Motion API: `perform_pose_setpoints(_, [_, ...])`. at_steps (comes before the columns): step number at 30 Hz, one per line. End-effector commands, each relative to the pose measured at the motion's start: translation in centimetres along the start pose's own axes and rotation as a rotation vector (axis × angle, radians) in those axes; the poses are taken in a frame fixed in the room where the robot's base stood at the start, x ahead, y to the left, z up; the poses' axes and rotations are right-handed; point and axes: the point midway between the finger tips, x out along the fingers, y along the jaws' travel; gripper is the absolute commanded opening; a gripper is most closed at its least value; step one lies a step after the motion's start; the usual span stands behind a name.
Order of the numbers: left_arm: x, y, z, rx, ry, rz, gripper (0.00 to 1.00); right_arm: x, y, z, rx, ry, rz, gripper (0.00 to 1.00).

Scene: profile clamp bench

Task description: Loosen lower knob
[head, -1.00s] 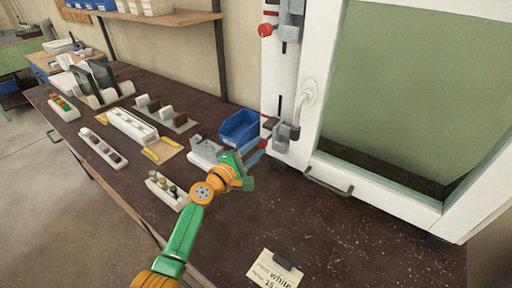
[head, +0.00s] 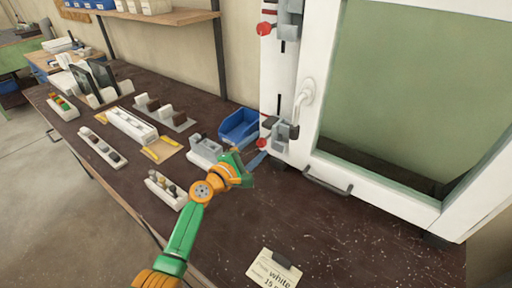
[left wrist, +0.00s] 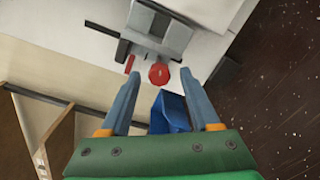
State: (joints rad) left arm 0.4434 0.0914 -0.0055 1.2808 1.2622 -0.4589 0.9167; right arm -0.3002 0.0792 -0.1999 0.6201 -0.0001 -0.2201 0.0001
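The red lower knob (head: 263,144) sits on the lower grey clamp (head: 283,135) on the white frame's left post. In the left wrist view the knob (left wrist: 159,73) shows just ahead of my fingertips, roughly centred between them. My left gripper (head: 257,157) is open, its two blue-grey fingers pointing at the knob. In the left wrist view the gripper (left wrist: 160,78) has a clear gap between its fingers, and I see no contact with the knob. The grey clamp body (left wrist: 160,25) lies behind the knob. My right gripper is not in view.
A red upper knob (head: 263,29) sits higher on the same post. A blue bin (head: 239,127) stands close behind my left gripper. A grey block fixture (head: 205,150) and a tray of knobs (head: 166,190) stand left. A paper note (head: 272,270) lies in front; the bench right is clear.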

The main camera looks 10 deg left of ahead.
Motion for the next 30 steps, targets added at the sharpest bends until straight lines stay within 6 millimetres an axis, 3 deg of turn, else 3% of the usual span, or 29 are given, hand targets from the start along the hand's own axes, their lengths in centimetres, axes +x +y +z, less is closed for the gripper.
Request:
perform_pose_setpoints(7, [-0.9,0.0,0.0,0.001,0.001,-0.001,0.63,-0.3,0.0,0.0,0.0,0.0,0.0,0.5])
perform_pose_setpoints(15, [-5.9,-0.1,-0.1,0.002,0.001,-0.002,0.63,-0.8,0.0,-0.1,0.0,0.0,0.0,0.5])
perform_pose_setpoints(18, [-6.9,-0.1,0.0,0.0,0.001,-0.001,0.63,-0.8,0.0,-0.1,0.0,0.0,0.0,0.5])
perform_pose_setpoints(30, [-7.0,0.0,0.0,0.0,0.0,-0.001,0.63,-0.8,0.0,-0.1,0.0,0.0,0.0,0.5])
